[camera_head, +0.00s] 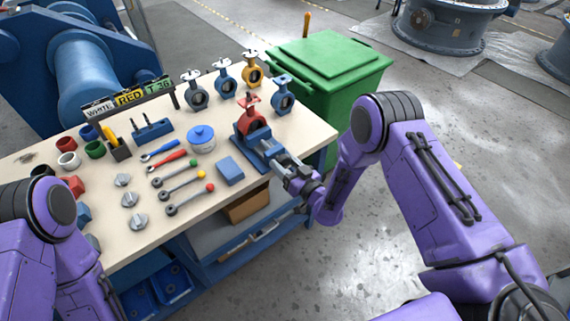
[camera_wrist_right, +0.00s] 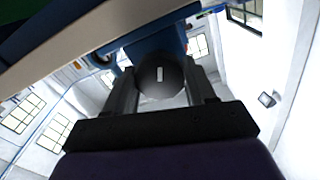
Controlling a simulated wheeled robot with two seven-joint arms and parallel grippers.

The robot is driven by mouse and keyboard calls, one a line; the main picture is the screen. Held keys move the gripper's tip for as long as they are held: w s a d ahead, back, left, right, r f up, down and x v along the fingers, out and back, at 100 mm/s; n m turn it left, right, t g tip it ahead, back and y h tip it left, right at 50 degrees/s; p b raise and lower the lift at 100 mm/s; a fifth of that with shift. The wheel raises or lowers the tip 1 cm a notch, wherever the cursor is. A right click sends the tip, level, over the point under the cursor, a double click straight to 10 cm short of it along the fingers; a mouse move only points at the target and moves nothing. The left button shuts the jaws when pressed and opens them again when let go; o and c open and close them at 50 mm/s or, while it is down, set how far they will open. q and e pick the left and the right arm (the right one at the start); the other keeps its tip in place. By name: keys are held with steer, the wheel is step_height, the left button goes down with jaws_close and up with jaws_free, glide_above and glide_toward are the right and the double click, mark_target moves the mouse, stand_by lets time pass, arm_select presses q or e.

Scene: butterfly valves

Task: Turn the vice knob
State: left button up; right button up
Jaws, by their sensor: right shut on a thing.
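A blue vice (camera_head: 252,146) stands at the right front edge of the workbench, with a red butterfly valve (camera_head: 249,118) upright in it. My right gripper (camera_head: 284,167) reaches the front end of the vice from the right. In the right wrist view, the dark round vice knob (camera_wrist_right: 160,76) with a pale mark sits between the two fingers of the right gripper (camera_wrist_right: 162,88), which is shut on it. In the head view the gripper mostly hides the knob. My left arm shows at the lower left, but its gripper is out of view.
The workbench (camera_head: 222,180) holds blue and yellow valves (camera_head: 253,73) at the back, wrenches, levers with coloured balls, a blue-lidded pot (camera_head: 202,138) and a blue block (camera_head: 230,171) beside the vice. A green bin (camera_head: 325,70) stands behind the bench's right end.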

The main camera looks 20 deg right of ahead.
steer(key=shift+m, duration=0.5)
steer(key=o, duration=1)
steer(key=shift+o, duration=0.2)
steer(key=shift+s, duration=0.1)
steer(key=b+v, duration=0.3)
steer(key=v, duration=0.7)
steer(key=shift+s, duration=0.2)
steer(key=shift+d+r, duration=0.1)
